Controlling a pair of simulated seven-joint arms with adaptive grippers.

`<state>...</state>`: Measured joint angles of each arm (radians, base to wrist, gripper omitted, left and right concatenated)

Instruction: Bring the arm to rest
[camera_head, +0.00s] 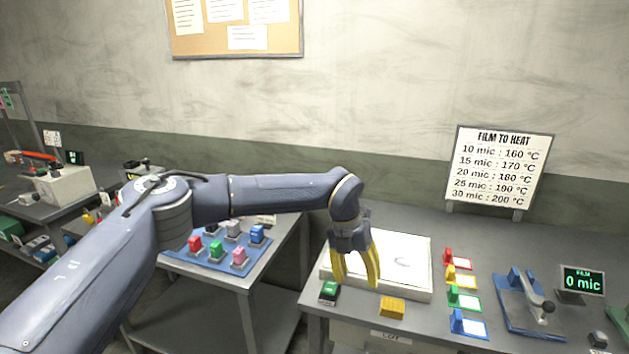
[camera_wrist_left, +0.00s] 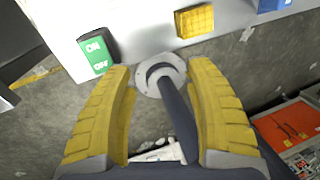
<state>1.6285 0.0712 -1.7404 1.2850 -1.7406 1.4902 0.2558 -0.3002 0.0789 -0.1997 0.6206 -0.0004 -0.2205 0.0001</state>
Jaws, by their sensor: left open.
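My left arm reaches in from the left in the head view. My left gripper (camera_head: 356,274) has yellow fingers that point down and stand apart, with nothing between them. It hangs in front of the white plate (camera_head: 408,262) near the front edge of the right table. In the left wrist view the open fingers (camera_wrist_left: 165,85) show with the floor and a grey round base behind them. My right gripper is in neither view.
A green ON/OFF switch (camera_head: 329,292) and a yellow block (camera_head: 391,308) sit by the table's front edge. Coloured tags (camera_head: 463,299), a blue lever device (camera_head: 530,303) and a FILM display (camera_head: 582,281) stand to the right. A blue tray (camera_head: 196,262) holds several coloured blocks on the left table.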

